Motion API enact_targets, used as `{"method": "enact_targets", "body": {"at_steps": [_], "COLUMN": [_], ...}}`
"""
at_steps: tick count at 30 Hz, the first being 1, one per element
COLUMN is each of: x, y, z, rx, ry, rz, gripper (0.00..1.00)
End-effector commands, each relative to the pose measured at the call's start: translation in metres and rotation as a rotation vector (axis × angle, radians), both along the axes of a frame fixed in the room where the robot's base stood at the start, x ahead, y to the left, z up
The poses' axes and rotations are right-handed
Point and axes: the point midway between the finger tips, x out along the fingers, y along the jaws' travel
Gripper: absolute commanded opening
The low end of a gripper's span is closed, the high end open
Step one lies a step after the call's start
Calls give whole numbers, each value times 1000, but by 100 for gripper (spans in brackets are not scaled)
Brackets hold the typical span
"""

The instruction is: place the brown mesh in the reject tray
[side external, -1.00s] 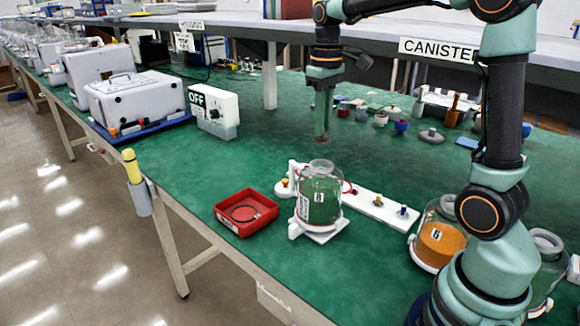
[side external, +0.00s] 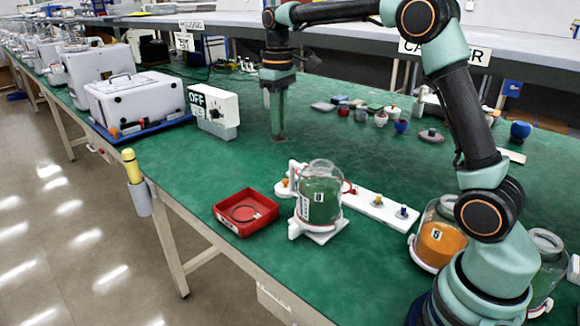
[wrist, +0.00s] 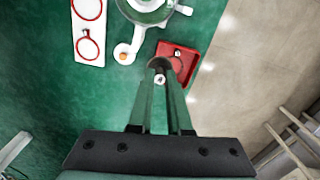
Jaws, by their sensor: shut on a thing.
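My gripper (side external: 278,134) is shut, pointing down above the green bench, behind and a little right of the red tray. In the wrist view my gripper (wrist: 160,72) has its fingertips together on a small round greyish-brown piece (wrist: 160,64), taken to be the brown mesh. The fingers hide much of it, and its weave is too small to make out. The red tray (side external: 230,226) is the likely reject tray; it lies near the bench's front edge with a dark ring inside. It also shows in the wrist view (wrist: 193,57), just beyond the fingertips.
A glass jar with green filling (side external: 322,200) stands right of the tray on a white base. A white OFF box (side external: 212,108) stands behind left. Jars stand beside my base.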

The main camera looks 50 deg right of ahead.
Motion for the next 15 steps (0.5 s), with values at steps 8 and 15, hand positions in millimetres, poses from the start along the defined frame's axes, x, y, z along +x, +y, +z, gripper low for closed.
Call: {"method": "enact_targets", "body": {"at_steps": [8,15], "x": [35,37], "y": [28,31], "z": [-16,-51], "rx": [0,1], "ry": [2,7], "rz": [73,81], "gripper": [0,0]}}
